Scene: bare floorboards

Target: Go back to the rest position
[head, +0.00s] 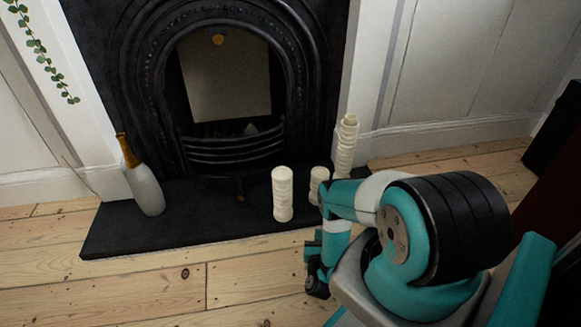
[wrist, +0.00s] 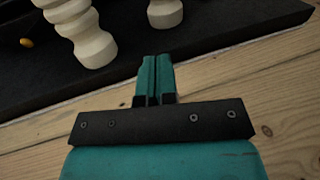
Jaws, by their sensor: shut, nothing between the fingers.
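My gripper (wrist: 156,78) shows in the wrist view with its two teal fingers pressed together and nothing between them. It points toward the edge of the dark hearth, over the floorboards. In the head view my teal arm is folded at the lower right, and the gripper end hangs low beside it, partly hidden by the arm.
A black fireplace (head: 235,90) stands on a dark hearth slab (head: 120,232). On the slab are a grey bottle with an amber neck (head: 143,180) and pale candle-like pillars (head: 282,194), one partly behind my arm. Floorboards (head: 160,285) at the front left are clear.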

